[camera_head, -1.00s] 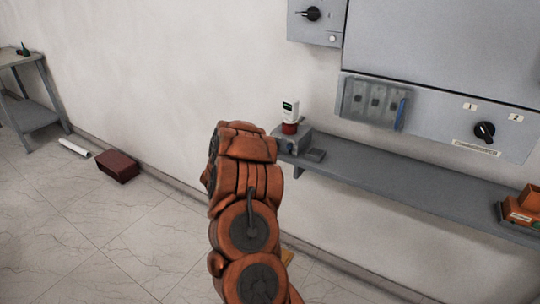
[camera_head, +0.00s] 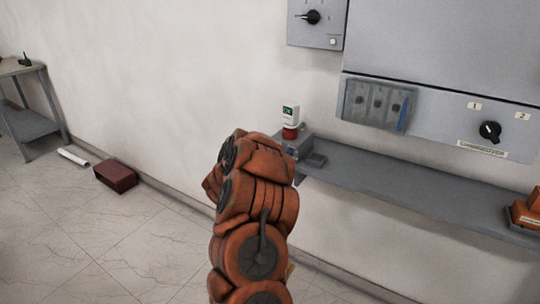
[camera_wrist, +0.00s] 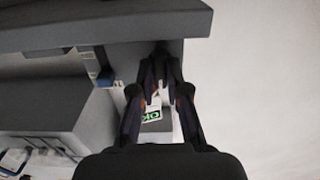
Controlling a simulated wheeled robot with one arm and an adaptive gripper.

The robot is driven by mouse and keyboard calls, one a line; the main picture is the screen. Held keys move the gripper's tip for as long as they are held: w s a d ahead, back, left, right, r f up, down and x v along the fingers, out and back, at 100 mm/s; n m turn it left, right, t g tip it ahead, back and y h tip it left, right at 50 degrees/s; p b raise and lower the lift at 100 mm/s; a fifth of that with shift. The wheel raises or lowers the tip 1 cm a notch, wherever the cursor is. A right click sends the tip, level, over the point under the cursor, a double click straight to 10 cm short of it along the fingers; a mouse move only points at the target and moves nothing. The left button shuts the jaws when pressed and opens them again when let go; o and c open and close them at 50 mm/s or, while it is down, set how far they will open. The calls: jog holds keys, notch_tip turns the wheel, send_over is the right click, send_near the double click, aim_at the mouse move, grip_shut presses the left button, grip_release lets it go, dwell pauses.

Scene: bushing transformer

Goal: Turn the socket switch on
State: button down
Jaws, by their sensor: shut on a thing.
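A small white device with a green display (camera_head: 289,112) stands on a red base (camera_head: 290,132) by a grey box (camera_head: 299,146) at the shelf's left end. In the wrist view its green "OK" display (camera_wrist: 151,116) appears upside down, between the fingers. My gripper (camera_wrist: 161,56) reaches past it, its fingertips close together against a dark spot by the grey surface. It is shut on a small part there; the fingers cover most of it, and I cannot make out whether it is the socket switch. In the head view my orange arm hides the gripper.
The grey shelf (camera_head: 400,190) runs right below a wall cabinet (camera_head: 450,45) with a black knob (camera_head: 490,131). An orange object (camera_head: 525,212) sits at the shelf's right. A dark red box (camera_head: 115,177) and a table (camera_head: 30,125) stand left.

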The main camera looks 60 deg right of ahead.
jog(key=c, duration=1.4)
grip_release()
jog(key=shift+c, duration=0.2)
jog(key=a, duration=1.2)
jog(key=shift+s, duration=0.25)
